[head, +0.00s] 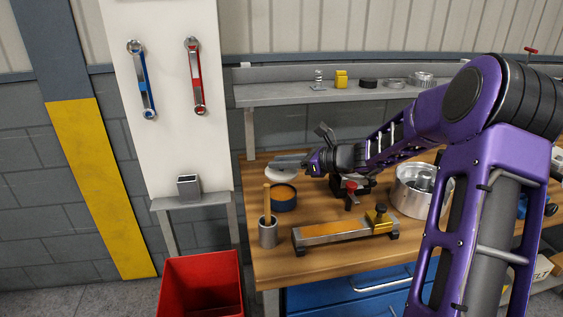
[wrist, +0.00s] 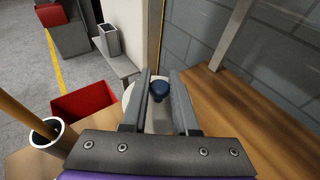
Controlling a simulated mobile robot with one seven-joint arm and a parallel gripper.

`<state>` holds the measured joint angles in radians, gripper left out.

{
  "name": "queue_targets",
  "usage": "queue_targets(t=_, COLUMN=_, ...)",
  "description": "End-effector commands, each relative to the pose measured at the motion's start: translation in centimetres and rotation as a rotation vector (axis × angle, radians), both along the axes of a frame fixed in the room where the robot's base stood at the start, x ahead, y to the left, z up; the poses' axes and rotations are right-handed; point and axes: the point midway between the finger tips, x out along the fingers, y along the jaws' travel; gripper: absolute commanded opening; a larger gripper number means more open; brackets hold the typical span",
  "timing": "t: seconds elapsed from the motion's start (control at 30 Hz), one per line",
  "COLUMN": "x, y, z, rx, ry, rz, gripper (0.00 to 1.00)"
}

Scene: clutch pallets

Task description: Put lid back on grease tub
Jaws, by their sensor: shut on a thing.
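The grease tub (head: 284,205) is a dark round tub with orange grease showing at its open top, on the wooden bench. The lid (head: 281,175) is a pale disc just behind the tub in the head view. In the wrist view the lid (wrist: 128,98) has a dark blue knob (wrist: 159,90). My gripper (head: 278,161) is shut on the lid by this knob, with one finger on each side. Whether the lid touches the bench is hard to tell. The tub is not visible in the wrist view.
A metal cup (head: 268,236) with a wooden handle stands in front of the tub. A long gauge-like block (head: 332,234), a red-handled clamp (head: 351,194) and a metal housing (head: 408,203) stand to the right. A red bin (head: 202,285) is at lower left.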

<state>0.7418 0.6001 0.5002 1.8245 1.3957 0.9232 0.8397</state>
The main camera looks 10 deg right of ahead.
Motion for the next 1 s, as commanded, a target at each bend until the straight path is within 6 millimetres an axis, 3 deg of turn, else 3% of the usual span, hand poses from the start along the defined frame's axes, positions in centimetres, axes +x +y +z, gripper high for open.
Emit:
queue_targets(t=0.6, x=0.0, y=0.0, z=-5.5, rx=0.001, ry=0.001, rz=0.000, gripper=0.00)
queue_targets(t=1.0, x=0.0, y=0.0, z=-5.9, rx=0.000, ry=0.000, rz=0.000, gripper=0.00)
